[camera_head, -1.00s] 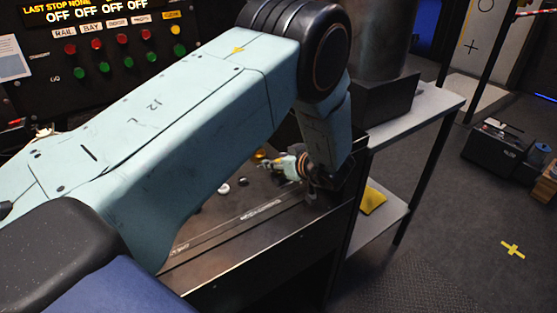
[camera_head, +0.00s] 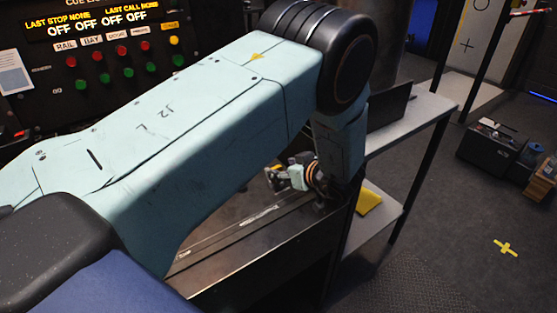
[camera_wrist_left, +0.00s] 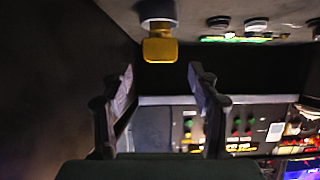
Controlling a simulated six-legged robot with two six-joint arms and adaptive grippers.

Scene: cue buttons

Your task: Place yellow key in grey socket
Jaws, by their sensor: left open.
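The yellow key (camera_wrist_left: 160,48) shows near the top of the left wrist view, beyond the fingertips. It meets a pale round base (camera_wrist_left: 158,12); I cannot tell whether this is the grey socket. My left gripper (camera_wrist_left: 161,80) is open, with a finger to each side below the key and nothing between them. In the head view my left gripper (camera_head: 275,179) hangs over the dark desk, partly behind my arm. My right gripper is not in view.
A dark desk (camera_head: 240,275) with printed strips lies under my arm. Pale round parts (camera_wrist_left: 256,24) sit beside the key. A control panel (camera_head: 100,85) with red and green buttons stands behind. A grey shelf (camera_head: 420,115) is at the right, with a yellow cloth (camera_head: 368,201) below.

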